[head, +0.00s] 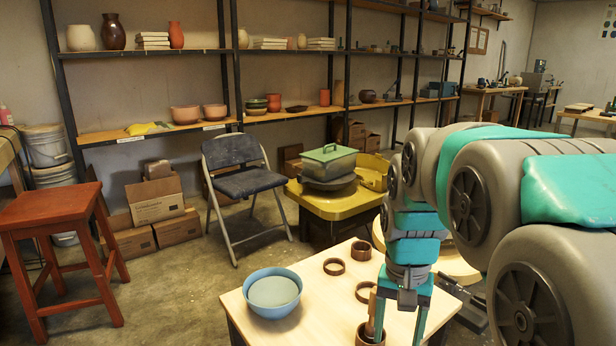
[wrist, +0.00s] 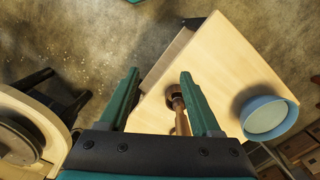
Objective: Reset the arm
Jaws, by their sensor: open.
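My gripper (head: 398,328) hangs over the light wooden table (head: 310,310) at its front right. Its teal fingers are apart, and they also show in the wrist view (wrist: 159,78) with nothing clamped between them. A turned wooden piece (wrist: 179,108) shows between and beyond the fingers, nearer the right one. In the head view the wooden piece (head: 371,312) stands in a brown ring (head: 370,337), beside the left finger and partly hidden by it. Whether a finger touches it I cannot tell.
Several other brown rings (head: 334,266) lie on the table. A blue bowl (head: 272,292) with a pale grey-green inside sits at its left. A yellow stand (head: 335,204) with a lidded green box, a folding chair (head: 246,184) and a red stool (head: 58,240) are beyond. Open floor lies left.

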